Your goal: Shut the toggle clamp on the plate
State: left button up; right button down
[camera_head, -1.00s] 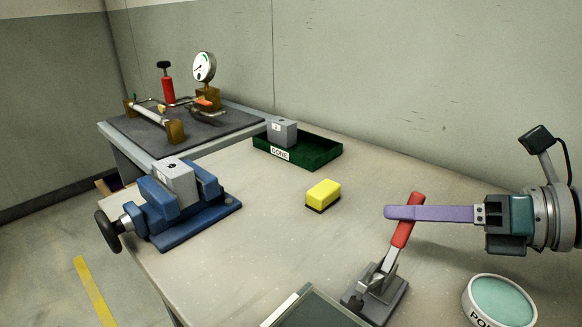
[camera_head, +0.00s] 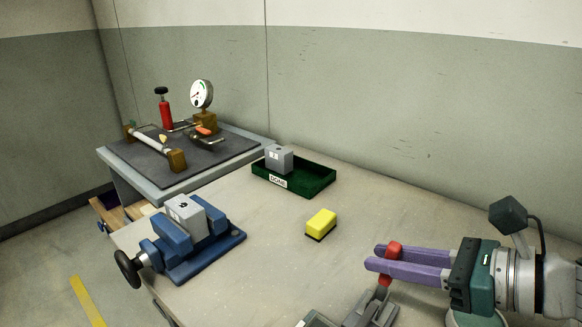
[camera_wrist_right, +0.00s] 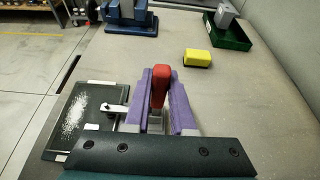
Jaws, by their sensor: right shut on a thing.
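The toggle clamp (camera_head: 372,311) is at the bottom of the head view, cut off by the frame edge. Its red handle (camera_head: 394,248) sits between the purple fingers of my right gripper (camera_head: 374,256), which is shut on it. In the wrist view the handle (camera_wrist_right: 159,88) points away from the gripper, between both fingers. The clamp's arm (camera_wrist_right: 113,107) reaches left to the edge of the dark plate (camera_wrist_right: 62,148), which bears white powder; whether it presses on the plate I cannot tell. The fingers hide much of the clamp. My left gripper is not in view.
A yellow sponge (camera_head: 320,222) lies on the table beyond the clamp. Behind it is a green tray (camera_head: 312,186) holding a grey block (camera_head: 279,158). A blue vise (camera_head: 205,252) with another grey block stands at left. The table between them is clear.

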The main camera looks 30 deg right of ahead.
jog(key=shift+a, duration=0.1)
dwell(0.3)
jog(key=c, duration=0.8)
grip_release()
jog(key=shift+o, duration=0.2)
jog(key=v, duration=1)
jog(key=shift+p, duration=0.3)
jog(key=shift+f, duration=0.1)
